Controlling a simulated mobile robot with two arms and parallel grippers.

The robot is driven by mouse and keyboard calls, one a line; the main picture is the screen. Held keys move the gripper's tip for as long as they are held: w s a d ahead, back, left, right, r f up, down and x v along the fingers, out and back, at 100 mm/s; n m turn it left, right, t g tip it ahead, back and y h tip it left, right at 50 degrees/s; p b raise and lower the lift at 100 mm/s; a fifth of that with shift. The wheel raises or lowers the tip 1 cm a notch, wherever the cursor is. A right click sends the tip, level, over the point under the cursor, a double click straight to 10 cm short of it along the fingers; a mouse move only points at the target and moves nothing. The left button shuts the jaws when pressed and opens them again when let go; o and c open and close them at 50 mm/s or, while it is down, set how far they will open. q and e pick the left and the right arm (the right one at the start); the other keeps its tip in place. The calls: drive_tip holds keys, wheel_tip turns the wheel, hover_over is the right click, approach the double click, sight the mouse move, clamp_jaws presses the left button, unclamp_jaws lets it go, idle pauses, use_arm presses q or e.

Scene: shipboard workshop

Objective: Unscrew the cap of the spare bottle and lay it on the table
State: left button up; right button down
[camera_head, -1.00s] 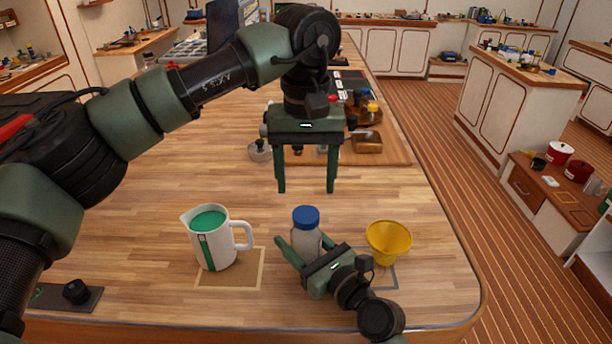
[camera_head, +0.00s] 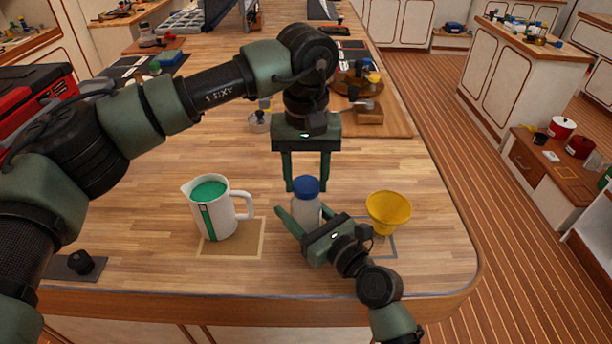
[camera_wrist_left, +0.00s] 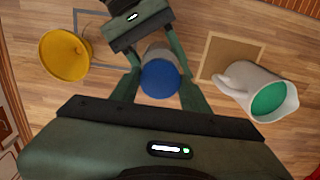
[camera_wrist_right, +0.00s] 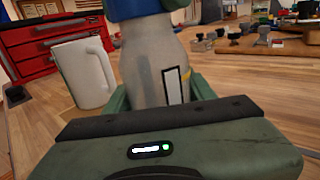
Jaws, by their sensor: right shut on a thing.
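The spare bottle (camera_head: 306,212) stands upright on the table, pale and translucent, with a blue cap (camera_head: 306,187) on top. My right gripper (camera_head: 296,218) is shut on the bottle's body from the near side. The right wrist view shows the bottle body (camera_wrist_right: 152,62) close up, with the cap (camera_wrist_right: 135,8) cut off at the top edge. My left gripper (camera_head: 307,188) points down over the bottle, fingers open. In the left wrist view the cap (camera_wrist_left: 160,80) lies between the left fingers, with gaps; whether they touch it is not visible.
A yellow funnel (camera_head: 388,210) stands to the right, on a grey-outlined square. A wooden board (camera_head: 385,122) with parts lies farther back.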

use_arm(q)
clamp_jaws()
drive_tip(key=n, duration=0.3)
drive_tip(key=shift+n, duration=0.4)
drive_tip(key=n, duration=0.8)
drive_tip(key=shift+n, duration=0.4)
drive_tip(key=n, duration=0.4)
drive_tip(key=shift+r, duration=0.1)
drive_tip(key=n, duration=0.4)
drive_tip(key=shift+n, duration=0.3)
drive_tip(key=n, duration=1.3)
drive_tip(key=shift+n, duration=0.4)
drive_tip(key=shift+r, duration=0.2)
drive_tip(key=shift+r, duration=0.95)
